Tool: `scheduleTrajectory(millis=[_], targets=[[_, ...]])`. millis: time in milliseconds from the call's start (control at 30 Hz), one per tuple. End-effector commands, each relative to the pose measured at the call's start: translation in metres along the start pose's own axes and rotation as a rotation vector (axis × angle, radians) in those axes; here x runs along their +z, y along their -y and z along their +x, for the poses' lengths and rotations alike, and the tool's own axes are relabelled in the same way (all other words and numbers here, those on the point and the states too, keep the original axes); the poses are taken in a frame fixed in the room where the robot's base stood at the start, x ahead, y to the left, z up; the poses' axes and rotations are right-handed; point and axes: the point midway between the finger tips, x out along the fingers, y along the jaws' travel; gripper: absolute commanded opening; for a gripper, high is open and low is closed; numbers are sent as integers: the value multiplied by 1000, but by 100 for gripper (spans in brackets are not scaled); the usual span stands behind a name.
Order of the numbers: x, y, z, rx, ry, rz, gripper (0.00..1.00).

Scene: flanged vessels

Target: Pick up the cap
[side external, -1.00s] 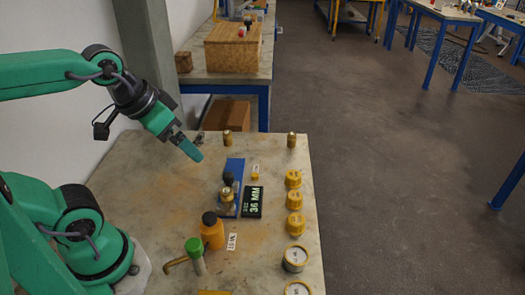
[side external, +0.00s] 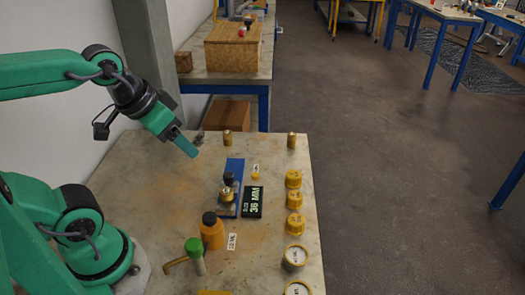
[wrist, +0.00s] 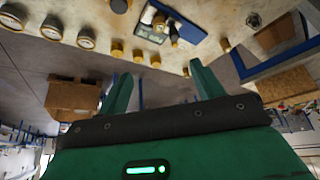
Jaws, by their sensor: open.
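Several yellow caps stand in a column at the table's right side, the far one (side external: 294,179), a middle one (side external: 295,199) and a nearer one (side external: 295,223). A small yellow cap (side external: 255,176) lies beside the blue plate; I cannot tell which cap is meant. An orange bottle (side external: 212,236) has a black cap (side external: 209,218), and a tube has a green cap (side external: 194,247). My gripper (side external: 191,149) is open and empty above the table's far left part, apart from all caps. In the wrist view its two fingers (wrist: 163,85) have nothing between them.
A blue plate (side external: 234,167) bears a brass fitting (side external: 227,193) beside a dark display (side external: 253,202) reading 36 MM. Brass pieces stand at the far edge (side external: 227,138) and far right (side external: 291,140). White-faced round pieces (side external: 296,256) stand near right. The table's left middle is bare.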

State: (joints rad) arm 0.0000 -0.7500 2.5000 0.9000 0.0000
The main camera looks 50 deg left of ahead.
Motion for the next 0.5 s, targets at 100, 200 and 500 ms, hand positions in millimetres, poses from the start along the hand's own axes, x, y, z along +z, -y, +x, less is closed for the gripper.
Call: scheduleTrajectory(millis=[100, 200, 500], targets=[[0, 0, 0, 0, 0, 0, 67], [-1, 0, 0, 0, 1, 1, 67], [-19, -2, 4, 4, 33, 31, 67]])
